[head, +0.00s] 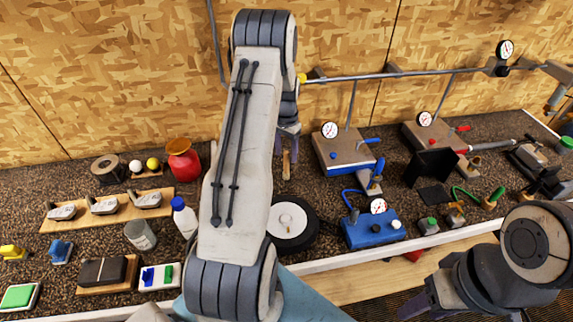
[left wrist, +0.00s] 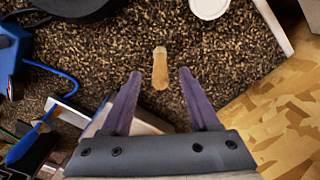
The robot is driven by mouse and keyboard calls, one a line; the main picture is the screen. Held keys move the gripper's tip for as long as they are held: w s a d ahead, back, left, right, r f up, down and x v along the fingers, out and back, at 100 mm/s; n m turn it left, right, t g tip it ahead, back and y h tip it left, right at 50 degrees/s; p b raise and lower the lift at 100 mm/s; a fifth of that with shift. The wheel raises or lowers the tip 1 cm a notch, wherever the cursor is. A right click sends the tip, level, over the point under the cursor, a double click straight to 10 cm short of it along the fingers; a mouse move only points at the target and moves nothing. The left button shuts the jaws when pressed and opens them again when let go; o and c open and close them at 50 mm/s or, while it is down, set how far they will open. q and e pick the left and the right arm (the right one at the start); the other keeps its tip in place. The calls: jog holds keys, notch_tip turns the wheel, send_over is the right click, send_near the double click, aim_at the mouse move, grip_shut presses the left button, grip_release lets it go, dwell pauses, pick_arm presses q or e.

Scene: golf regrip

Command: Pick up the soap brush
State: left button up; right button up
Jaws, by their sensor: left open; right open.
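The soap brush (head: 286,164) shows as a small tan wooden handle behind my left arm in the head view. In the left wrist view the brush (left wrist: 160,69) lies between and a little beyond the two fingertips, apart from both. Its bristles cannot be made out. My right gripper (head: 428,302) is partly in view at the lower right, open, beyond the bench's front edge and far from the brush.
A gauge block (head: 345,152) and blue device (head: 372,229) stand right. A red jar (head: 184,160) and club heads on a wooden board (head: 107,212) stand left.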

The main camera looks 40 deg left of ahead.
aim_at(286, 172)
pick_arm(q)
notch_tip(286, 172, down, 4)
jog(key=p, duration=0.2)
jog(key=shift+p, duration=0.3)
jog(key=shift+f, duration=0.4)
grip_shut()
